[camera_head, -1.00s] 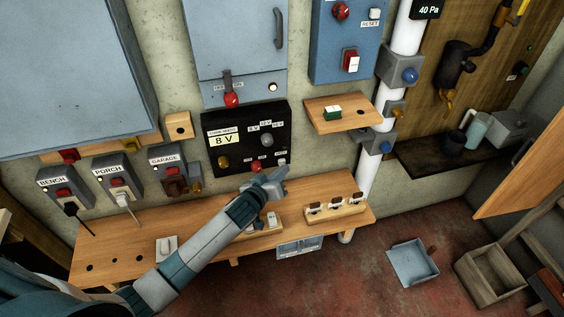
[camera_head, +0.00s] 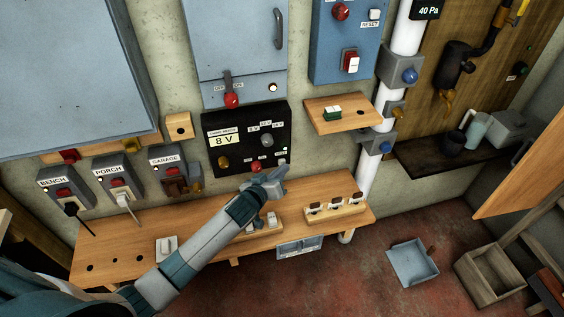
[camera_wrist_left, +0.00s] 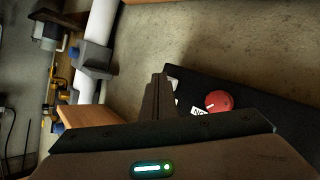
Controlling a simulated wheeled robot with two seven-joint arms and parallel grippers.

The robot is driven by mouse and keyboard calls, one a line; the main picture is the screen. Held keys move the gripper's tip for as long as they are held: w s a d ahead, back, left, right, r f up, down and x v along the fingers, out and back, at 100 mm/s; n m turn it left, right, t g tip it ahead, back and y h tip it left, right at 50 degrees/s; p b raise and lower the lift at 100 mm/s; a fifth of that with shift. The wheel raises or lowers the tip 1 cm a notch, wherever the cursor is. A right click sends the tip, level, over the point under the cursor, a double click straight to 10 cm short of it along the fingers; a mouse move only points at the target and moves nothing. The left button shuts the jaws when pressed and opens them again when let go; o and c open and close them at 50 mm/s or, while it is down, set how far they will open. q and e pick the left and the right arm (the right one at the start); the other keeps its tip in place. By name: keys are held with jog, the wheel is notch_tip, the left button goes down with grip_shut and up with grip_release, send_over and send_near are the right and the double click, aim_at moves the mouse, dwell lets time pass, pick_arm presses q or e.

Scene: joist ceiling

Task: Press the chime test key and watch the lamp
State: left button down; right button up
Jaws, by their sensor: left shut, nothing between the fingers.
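The black chime panel (camera_head: 238,150) is on the wall above the bench and has an 8 V readout (camera_head: 223,141). An amber dome (camera_head: 223,163) sits at its lower left; I see no clear glow on it. A grey dial (camera_head: 267,140) and a red knob (camera_head: 257,166) are on its right half. The red knob also shows in the left wrist view (camera_wrist_left: 218,101). My left gripper (camera_head: 281,172) is shut and empty at the panel's lower right corner. It covers part of that corner, so I cannot make out the key or any contact. My right gripper is out of view.
The wooden bench (camera_head: 203,222) runs below the panel, with a block of several switches (camera_head: 335,208) on it. A small shelf (camera_head: 345,122) and a white pipe (camera_head: 368,179) are to the right. Socket boxes (camera_head: 118,176) line the wall at left.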

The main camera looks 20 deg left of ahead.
pick_arm(q)
jog(key=shift+s+d+p, duration=0.35)
jog(key=shift+s+d, duration=0.1)
jog(key=shift+s, duration=0.25)
jog(key=shift+s+d, duration=0.1)
jog(key=shift+s+d+p, duration=0.4)
jog(key=shift+s+d, duration=0.15)
jog(key=shift+s, duration=0.25)
jog(key=shift+s+d+p, duration=0.45)
jog(key=shift+s+d, duration=0.05)
jog(key=shift+s, duration=0.3)
jog(key=shift+s+d+p, duration=0.4)
jog(key=shift+s+d, duration=0.15)
jog(key=shift+s, duration=0.25)
